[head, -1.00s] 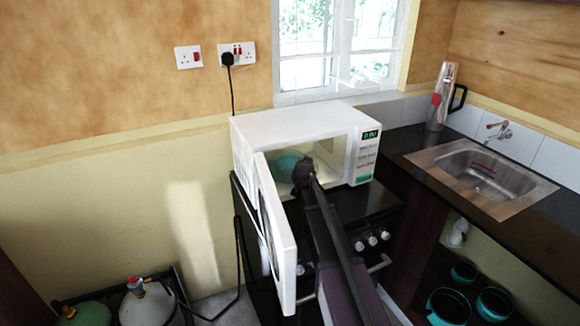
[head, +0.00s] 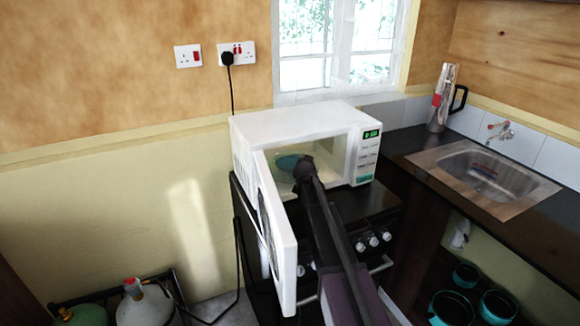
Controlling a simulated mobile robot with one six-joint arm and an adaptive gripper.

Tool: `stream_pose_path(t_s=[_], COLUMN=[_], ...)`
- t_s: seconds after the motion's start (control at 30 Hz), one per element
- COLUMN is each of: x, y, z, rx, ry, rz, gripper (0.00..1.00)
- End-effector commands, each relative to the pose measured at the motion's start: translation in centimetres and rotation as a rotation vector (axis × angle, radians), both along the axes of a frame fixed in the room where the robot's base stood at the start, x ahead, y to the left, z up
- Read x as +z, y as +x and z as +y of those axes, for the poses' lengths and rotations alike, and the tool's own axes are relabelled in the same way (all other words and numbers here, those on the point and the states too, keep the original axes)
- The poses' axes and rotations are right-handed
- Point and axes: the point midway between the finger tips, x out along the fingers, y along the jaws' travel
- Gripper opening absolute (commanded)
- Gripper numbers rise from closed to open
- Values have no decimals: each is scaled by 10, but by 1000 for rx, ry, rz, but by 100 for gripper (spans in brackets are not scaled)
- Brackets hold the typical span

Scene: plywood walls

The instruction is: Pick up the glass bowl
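A teal glass bowl (head: 287,162) sits inside the open white microwave (head: 290,122), toward the left of its cavity. My gripper (head: 303,164) reaches into the microwave opening at the bowl's right side. My arm comes up from the bottom of the view and hides part of the bowl and the cavity. The fingertips are dark and small here, so I cannot tell whether they are open or shut, or whether they touch the bowl.
The microwave door (head: 277,240) hangs open toward me, just left of my arm. The microwave stands on a black stove (head: 367,207). A sink (head: 485,172) and a steel flask (head: 441,100) are on the right counter. Gas cylinders (head: 143,303) stand at lower left.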

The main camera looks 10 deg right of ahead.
Motion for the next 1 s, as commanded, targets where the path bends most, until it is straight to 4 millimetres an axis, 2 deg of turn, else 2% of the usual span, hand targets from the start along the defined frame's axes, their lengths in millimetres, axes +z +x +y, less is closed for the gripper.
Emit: stream_pose_path(t_s=[0.27, 0.43, 1.0], x=[0, 0, 0], y=[0, 0, 0], z=[0, 0, 0], rx=[0, 0, 0], ry=[0, 0, -1], rz=[0, 0, 2], gripper=[46, 0, 0])
